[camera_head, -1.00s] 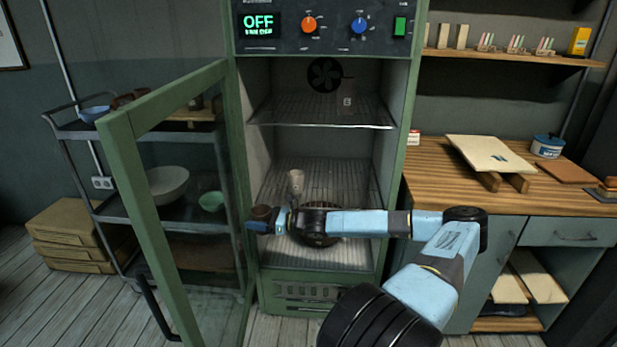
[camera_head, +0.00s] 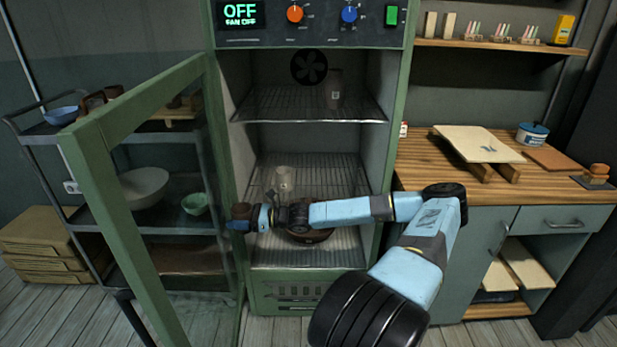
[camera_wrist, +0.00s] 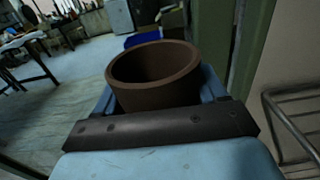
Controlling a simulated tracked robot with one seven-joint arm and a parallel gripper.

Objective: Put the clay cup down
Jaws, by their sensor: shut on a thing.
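The clay cup (camera_wrist: 155,82) is brown, open at the top and upright in the wrist view, held at the end of my gripper (camera_wrist: 160,105). In the head view the cup (camera_head: 241,211) is small and dark, in front of the open cabinet near its left side. My gripper (camera_head: 243,224) also shows there, shut on the cup. My arm reaches leftward across the cabinet opening. Most of the cup's lower part is hidden by the gripper in the wrist view.
The green drying cabinet (camera_head: 400,110) stands open, its glass door (camera_head: 190,95) swung out to the left. Inside, a pale beaker (camera_head: 284,180) and a brown bowl (camera_head: 312,236) stand low. A cart (camera_head: 95,215) stands behind the door; a wooden worktop (camera_head: 425,170) is at right.

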